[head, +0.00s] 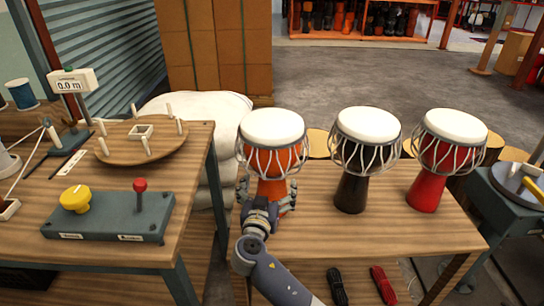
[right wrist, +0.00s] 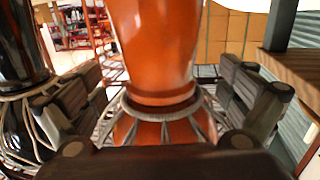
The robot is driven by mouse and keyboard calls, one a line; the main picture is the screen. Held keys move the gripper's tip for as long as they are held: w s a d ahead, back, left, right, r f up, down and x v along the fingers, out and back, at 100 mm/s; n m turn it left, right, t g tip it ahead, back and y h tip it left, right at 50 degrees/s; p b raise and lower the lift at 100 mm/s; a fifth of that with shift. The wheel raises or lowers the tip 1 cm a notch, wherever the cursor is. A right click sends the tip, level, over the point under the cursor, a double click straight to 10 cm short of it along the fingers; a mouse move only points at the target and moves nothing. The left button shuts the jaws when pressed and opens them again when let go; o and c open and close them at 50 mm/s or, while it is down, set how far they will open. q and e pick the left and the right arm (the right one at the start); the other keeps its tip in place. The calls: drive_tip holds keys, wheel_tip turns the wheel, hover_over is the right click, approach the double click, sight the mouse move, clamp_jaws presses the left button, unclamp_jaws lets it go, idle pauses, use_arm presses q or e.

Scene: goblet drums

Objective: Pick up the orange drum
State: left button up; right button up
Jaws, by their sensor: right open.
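The orange drum (head: 273,162) stands upright at the left end of the wooden table, with a white head on top and pale ropes around its bowl. My right gripper (head: 267,196) is at its narrow lower body, with fingers on both sides. In the right wrist view the orange drum (right wrist: 155,45) fills the middle, between the spread fingers of my right gripper (right wrist: 160,92). Gaps show beside the drum, so the fingers look apart from it. Part of its base is hidden behind my wrist. My left gripper is not seen.
A black drum (head: 351,190) and a red drum (head: 424,192) stand to the right on the same table (head: 380,228). A workbench (head: 105,188) with a control box (head: 110,217) and a round wooden disc (head: 170,146) is at the left. White sacks (head: 215,112) lie behind.

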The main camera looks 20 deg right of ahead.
drive_tip(key=x, duration=0.2)
drive_tip(key=shift+w+d+f, duration=0.1)
drive_tip(key=shift+w+d, duration=0.05)
drive_tip(key=shift+w, duration=0.05)
drive_tip(key=c, duration=2.2)
drive_tip(key=shift+w+r, duration=0.1)
drive_tip(key=shift+r, duration=0.3)
